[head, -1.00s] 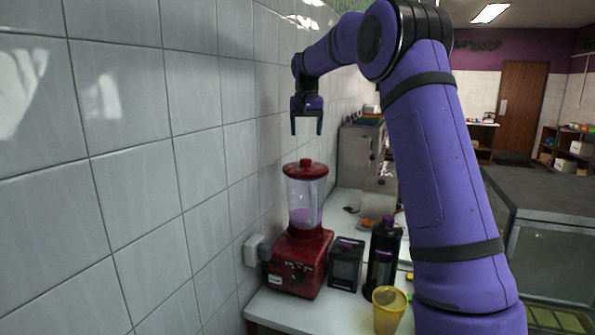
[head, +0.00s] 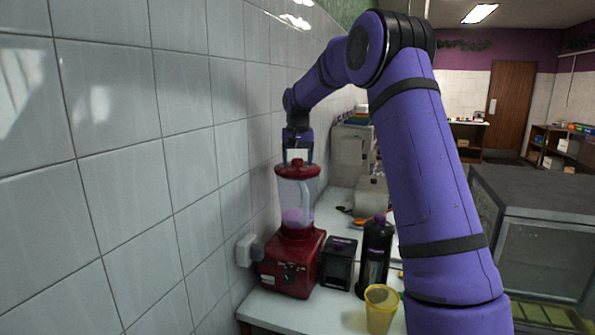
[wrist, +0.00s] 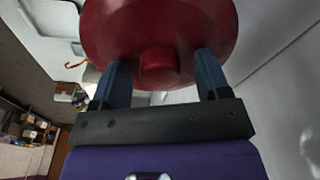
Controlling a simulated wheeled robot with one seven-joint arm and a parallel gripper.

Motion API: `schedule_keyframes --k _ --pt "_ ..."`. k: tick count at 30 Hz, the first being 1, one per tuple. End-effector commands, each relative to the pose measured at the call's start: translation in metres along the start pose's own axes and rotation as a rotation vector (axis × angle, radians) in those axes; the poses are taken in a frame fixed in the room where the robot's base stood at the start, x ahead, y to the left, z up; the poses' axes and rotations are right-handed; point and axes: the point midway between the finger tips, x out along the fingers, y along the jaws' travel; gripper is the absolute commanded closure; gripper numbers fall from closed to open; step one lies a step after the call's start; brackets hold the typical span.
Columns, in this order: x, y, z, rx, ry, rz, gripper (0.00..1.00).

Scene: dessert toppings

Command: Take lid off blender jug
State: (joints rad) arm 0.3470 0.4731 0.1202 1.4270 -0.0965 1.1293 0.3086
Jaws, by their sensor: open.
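The blender jug (head: 297,208) is clear, with pink contents low inside, and stands upright on its red base (head: 292,264). Its red lid (head: 298,171) sits on top of the jug. In the wrist view the lid (wrist: 110,30) fills the top, with its round knob (wrist: 159,66) facing the camera. My gripper (head: 297,158) points down right above the lid. In the wrist view the open fingers (wrist: 160,72) stand on either side of the knob, with a gap on both sides.
The tiled wall is close on the left. A dark square container (head: 339,263), a black bottle (head: 375,257) and a yellow cup (head: 381,308) stand right of the blender on the white counter (head: 300,316). A grey machine (head: 352,157) stands behind.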

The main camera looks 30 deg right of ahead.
Motion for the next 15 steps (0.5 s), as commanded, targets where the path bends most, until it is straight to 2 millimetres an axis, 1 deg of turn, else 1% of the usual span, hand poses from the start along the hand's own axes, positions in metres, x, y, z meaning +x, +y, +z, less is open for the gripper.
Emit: schedule_keyframes --k 3,5,6,8,9,10,11,15 --pt "-0.0002 0.0 0.0 0.0 0.0 0.0 0.31" --pt "-0.0003 -0.0001 0.0 0.0 0.0 0.0 0.45" --pt "-0.0004 0.0 0.0 0.0 0.0 0.0 0.54" --pt "-0.0004 0.0 0.0 0.0 0.0 0.0 0.68" --pt "-0.0004 0.0 0.0 0.0 0.0 0.0 0.77" --pt "-0.0005 -0.0001 0.0 0.0 0.0 0.0 0.84" --pt "-0.0005 -0.0001 0.0 0.0 0.0 0.0 0.86" --pt "-0.0007 -0.0001 0.0 0.0 0.0 0.0 0.86"
